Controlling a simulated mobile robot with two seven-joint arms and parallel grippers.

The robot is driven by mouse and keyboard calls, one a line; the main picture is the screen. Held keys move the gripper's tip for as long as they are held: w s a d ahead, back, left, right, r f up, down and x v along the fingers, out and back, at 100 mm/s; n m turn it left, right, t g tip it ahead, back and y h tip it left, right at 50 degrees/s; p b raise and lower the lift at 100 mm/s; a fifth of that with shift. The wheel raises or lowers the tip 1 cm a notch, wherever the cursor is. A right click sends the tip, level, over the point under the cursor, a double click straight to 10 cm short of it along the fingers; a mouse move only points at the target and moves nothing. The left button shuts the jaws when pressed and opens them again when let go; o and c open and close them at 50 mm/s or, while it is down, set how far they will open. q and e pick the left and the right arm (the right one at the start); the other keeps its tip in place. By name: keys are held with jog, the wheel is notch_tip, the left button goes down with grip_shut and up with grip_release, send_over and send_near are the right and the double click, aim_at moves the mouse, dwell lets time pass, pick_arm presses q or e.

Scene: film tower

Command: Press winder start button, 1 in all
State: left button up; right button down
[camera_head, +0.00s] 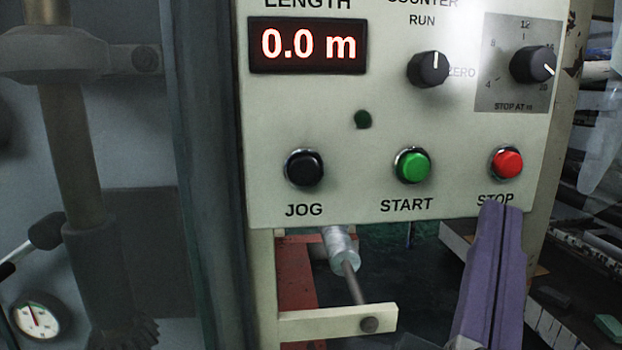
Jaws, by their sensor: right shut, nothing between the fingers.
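The green START button (412,166) sits in the lower middle of the cream control panel (330,130), above its START label. The black JOG button (304,168) is to its left and the red STOP button (506,163) to its right. My right gripper (499,210) is purple and comes up from the bottom right. Its fingers are shut with nothing between them. The tips overlap the STOP label in the picture, below the red button and to the lower right of START; I cannot tell whether they touch the panel. My left gripper is not in view.
The display (308,45) reads 0.0 m. The counter knob (428,70) and the stop-at dial (533,63) sit above the buttons. A metal rod on a cream bracket (340,321) is below the panel. A gauge (36,321) is at lower left.

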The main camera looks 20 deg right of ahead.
aim_at(414, 167)
jog(key=shift+w+d+b, duration=0.35)
jog(key=shift+w+b, duration=0.3)
jog(key=shift+w, duration=0.8)
jog(key=shift+w+d+b, duration=0.35)
jog(key=shift+w+b, duration=0.25)
jog(key=shift+w, duration=0.85)
jog(key=shift+w+d+b, duration=0.35)
jog(key=shift+w+b, duration=0.3)
jog(key=shift+w, duration=0.8)
